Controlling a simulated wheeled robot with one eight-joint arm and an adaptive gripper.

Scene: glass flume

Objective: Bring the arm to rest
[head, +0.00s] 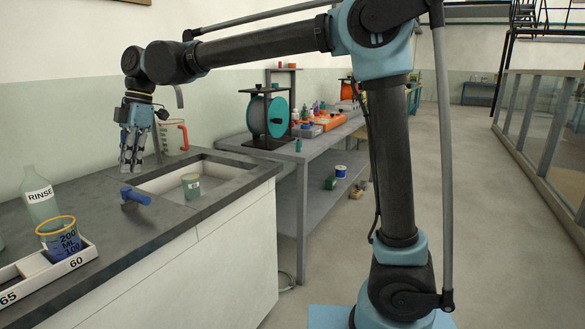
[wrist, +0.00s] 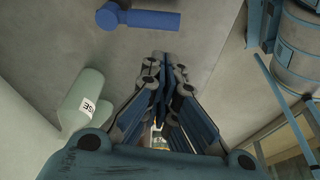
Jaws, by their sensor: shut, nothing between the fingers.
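My arm reaches from the right over the dark counter (head: 95,205) on the left in the head view. My gripper (head: 131,168) points down above the counter, just left of the sink (head: 215,180). It is shut and empty. In the wrist view the fingers of my gripper (wrist: 162,58) come together, with bare grey surface around their tips. The gripper hangs clear above a blue cylindrical fitting (head: 135,195) at the sink's near left edge; this also shows at the top of the wrist view (wrist: 150,19).
A jug (head: 173,137) stands behind the gripper. A greenish cup (head: 191,186) is in the sink. A workbench (head: 290,155) stands beyond. The floor at right is clear.

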